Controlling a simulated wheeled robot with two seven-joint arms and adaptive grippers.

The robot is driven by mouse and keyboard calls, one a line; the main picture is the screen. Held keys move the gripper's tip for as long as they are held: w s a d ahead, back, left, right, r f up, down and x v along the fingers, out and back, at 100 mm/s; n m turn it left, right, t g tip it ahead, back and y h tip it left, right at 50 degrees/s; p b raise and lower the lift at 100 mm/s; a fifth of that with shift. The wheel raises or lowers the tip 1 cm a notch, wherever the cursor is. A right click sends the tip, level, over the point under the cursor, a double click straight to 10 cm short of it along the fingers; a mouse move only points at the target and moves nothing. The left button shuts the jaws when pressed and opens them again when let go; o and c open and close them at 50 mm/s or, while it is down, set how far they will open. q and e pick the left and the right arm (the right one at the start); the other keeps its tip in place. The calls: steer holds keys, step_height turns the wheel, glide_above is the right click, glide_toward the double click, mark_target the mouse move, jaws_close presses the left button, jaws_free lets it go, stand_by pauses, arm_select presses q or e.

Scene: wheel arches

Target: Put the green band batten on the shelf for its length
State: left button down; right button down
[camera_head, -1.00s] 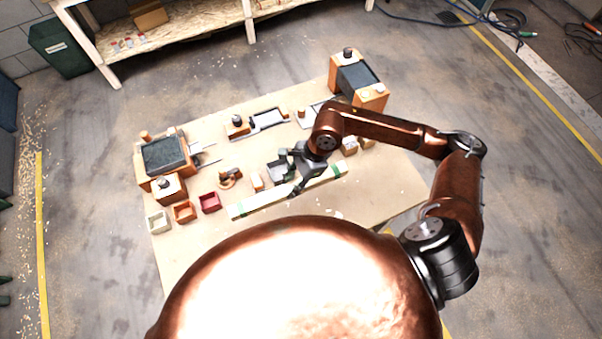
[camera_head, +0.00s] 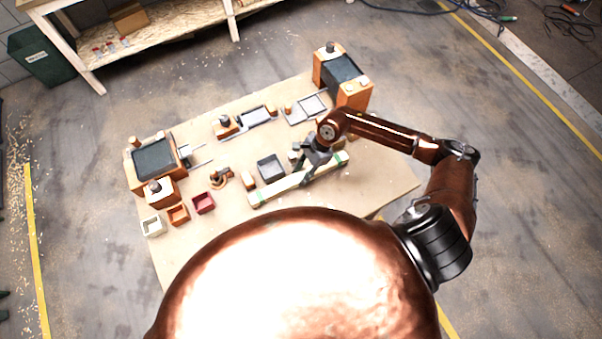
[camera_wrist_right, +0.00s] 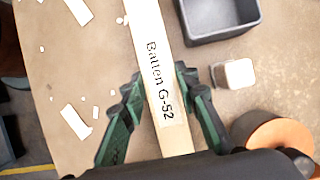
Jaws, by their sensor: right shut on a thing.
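The batten (camera_head: 278,189) is a long pale wooden strip with a green band near each end. It lies slanted over the front of the table in the head view. My right gripper (camera_head: 307,178) is shut on it near its middle. In the right wrist view the batten (camera_wrist_right: 151,45) reads "Batten G-52" and runs between the green fingers of the right gripper (camera_wrist_right: 158,88). I cannot tell whether it is clear of the table. A wooden shelf unit (camera_head: 185,22) stands beyond the table at the upper left. My left gripper is not in view.
The table (camera_head: 375,185) holds a dark tray (camera_head: 271,168), small white, orange and red bins (camera_head: 203,203) at the left, and orange-sided machines (camera_head: 154,160) at the left and back right. A green bin (camera_head: 45,55) stands beside the shelf unit. Floor between table and shelf is clear.

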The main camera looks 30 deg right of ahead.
steer(key=c, duration=2)
jaws_free()
steer(key=shift+f, duration=0.2)
steer(key=o, duration=0.5)
steer(key=shift+r, duration=0.2)
